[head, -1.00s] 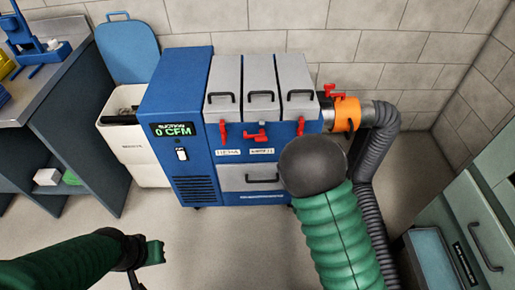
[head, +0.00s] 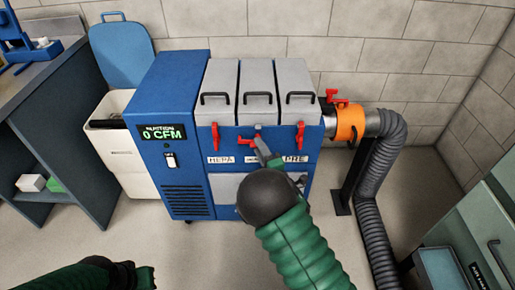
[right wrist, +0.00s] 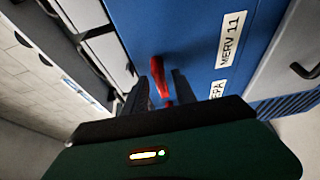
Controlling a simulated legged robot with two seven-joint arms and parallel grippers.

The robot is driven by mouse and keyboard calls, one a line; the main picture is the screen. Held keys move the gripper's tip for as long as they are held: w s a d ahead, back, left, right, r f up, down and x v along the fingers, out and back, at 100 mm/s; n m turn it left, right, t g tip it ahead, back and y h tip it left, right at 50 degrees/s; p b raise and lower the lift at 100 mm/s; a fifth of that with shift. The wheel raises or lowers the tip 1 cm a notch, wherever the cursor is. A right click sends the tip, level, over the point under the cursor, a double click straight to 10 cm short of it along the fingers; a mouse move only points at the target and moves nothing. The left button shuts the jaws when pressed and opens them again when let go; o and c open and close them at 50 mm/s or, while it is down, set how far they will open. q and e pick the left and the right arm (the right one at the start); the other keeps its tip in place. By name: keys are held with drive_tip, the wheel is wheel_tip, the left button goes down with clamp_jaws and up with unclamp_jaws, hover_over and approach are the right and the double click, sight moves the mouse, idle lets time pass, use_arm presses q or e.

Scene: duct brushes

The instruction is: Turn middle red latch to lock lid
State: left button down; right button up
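The middle red latch (head: 245,141) is on the blue machine's front below the middle grey lid (head: 257,85). Its handle lies roughly sideways, unlike the upright latches on either side. My right gripper (head: 262,146) is at this latch and hides part of it. In the right wrist view, the red latch handle (right wrist: 158,80) stands between the two dark fingers of my right gripper (right wrist: 161,93), which are apart; firm contact is not visible. My left gripper (head: 146,278) is low at the left, cut by the bottom edge, its opening unclear.
The left red latch (head: 215,137) and right red latch (head: 299,135) hang vertically. An orange collar (head: 350,123) with a red handle joins a grey hose (head: 391,140) at the right. The display (head: 162,133) reads 0 CFM. A white bin (head: 122,155) stands left.

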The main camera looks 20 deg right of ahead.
drive_tip(key=shift+w+a, duration=0.15)
drive_tip(key=shift+w, duration=0.4)
drive_tip(key=shift+w+a, duration=0.15)
drive_tip(key=shift+w, duration=0.4)
drive_tip(key=shift+d, duration=0.1)
drive_tip(key=shift+c, duration=1)
clamp_jaws()
